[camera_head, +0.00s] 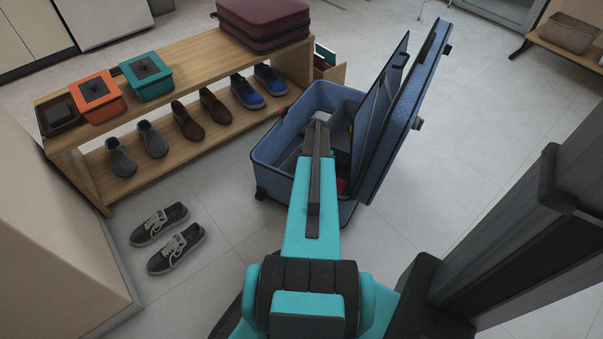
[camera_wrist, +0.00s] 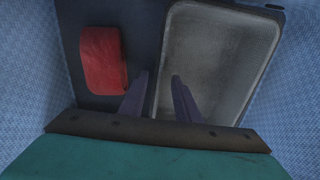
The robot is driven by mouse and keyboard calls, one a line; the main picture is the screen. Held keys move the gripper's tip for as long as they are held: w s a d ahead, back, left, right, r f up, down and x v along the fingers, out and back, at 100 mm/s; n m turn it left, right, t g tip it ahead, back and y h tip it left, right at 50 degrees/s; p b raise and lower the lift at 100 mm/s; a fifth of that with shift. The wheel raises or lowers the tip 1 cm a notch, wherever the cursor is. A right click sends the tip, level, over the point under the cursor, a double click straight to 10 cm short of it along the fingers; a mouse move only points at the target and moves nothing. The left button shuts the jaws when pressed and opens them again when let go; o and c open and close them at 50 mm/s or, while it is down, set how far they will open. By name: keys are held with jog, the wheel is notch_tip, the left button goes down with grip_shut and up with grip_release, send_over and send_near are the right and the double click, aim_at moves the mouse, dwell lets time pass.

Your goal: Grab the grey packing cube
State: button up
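The grey packing cube (camera_wrist: 228,60) lies inside the open blue suitcase (camera_head: 272,175), with a paler rim around its top. In the wrist view it fills the right half of the suitcase floor. My gripper (camera_wrist: 154,88) is open and empty, pointing down into the suitcase. Its left finger is over the dark strip beside the cube, and its right finger is over the cube's left part. The near end of the cube is hidden by my gripper. I cannot tell whether the fingers touch anything. In the head view my arm hides the gripper and most of the cube.
A red item (camera_wrist: 100,58) lies in the suitcase left of the cube. Blue suitcase walls are close on both sides. The raised lid (camera_head: 400,115) stands right of my arm. A wooden shoe bench (camera_head: 190,75) is at the left, with dark sneakers (camera_head: 175,248) on the floor.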

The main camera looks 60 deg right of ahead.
jog(key=shift+f+b, duration=0.45)
jog(key=shift+f, duration=1.2)
jog(key=shift+c, duration=0.5)
grip_shut()
